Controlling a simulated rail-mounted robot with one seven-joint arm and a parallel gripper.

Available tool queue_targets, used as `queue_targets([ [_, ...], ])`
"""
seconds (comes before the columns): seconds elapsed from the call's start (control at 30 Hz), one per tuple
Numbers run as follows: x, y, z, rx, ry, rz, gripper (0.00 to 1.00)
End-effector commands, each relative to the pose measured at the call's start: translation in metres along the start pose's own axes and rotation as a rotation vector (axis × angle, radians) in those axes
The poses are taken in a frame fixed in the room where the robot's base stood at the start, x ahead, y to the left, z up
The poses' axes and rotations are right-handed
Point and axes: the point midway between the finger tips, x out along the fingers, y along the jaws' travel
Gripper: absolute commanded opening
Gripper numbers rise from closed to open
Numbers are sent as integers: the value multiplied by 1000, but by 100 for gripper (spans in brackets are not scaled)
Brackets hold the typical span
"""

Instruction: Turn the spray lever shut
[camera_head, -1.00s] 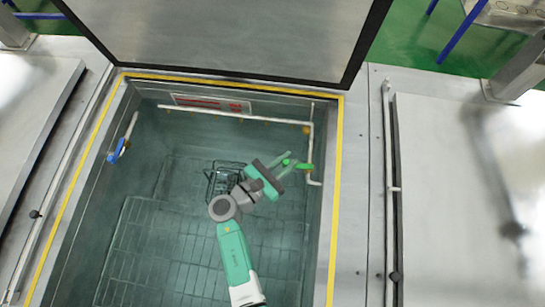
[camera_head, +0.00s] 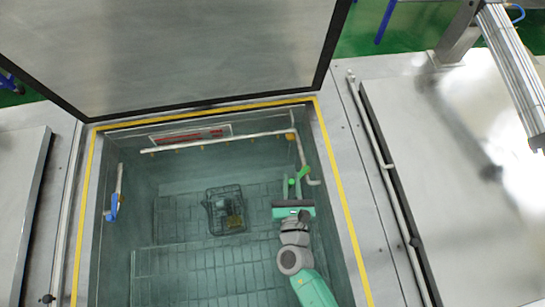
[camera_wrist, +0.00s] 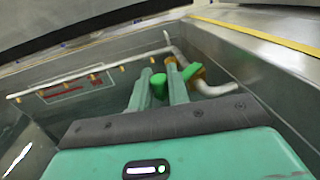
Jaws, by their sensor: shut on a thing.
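The green spray lever (camera_head: 304,171) is on the pipe at the back right corner of the sunken tank. In the wrist view the lever (camera_wrist: 158,84) shows between my two pale green fingers, with more green at the valve behind. My gripper (camera_head: 292,183) is shut on the lever; it also shows in the wrist view (camera_wrist: 158,92). The fingers hide part of the lever. The white spray pipe (camera_head: 215,140) with small yellow nozzles runs along the back wall and bends down at the right, close beside my fingertips.
The tank's yellow rim (camera_head: 338,180) and right wall lie close to my gripper. A dark wire basket (camera_head: 213,212) with a brownish item stands on the tank floor. A blue-handled pipe (camera_head: 113,207) is on the left wall. The raised lid (camera_head: 180,55) stands behind the tank.

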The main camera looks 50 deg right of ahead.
Motion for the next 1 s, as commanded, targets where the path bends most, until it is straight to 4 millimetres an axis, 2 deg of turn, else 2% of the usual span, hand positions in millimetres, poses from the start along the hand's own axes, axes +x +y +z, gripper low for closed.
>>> queue_targets([
  [0.47, -2, -6, -1, 1, 2, 1, 0],
  [0.5, -2, -6, -1, 1, 2, 0, 25],
  [0.57, -2, -6, -1, 1, 1, 0, 37],
  [0.87, -4, -6, 0, 0, 1, 1, 37],
  [1.0, -28, -6, 0, -2, 3, 3, 37],
])
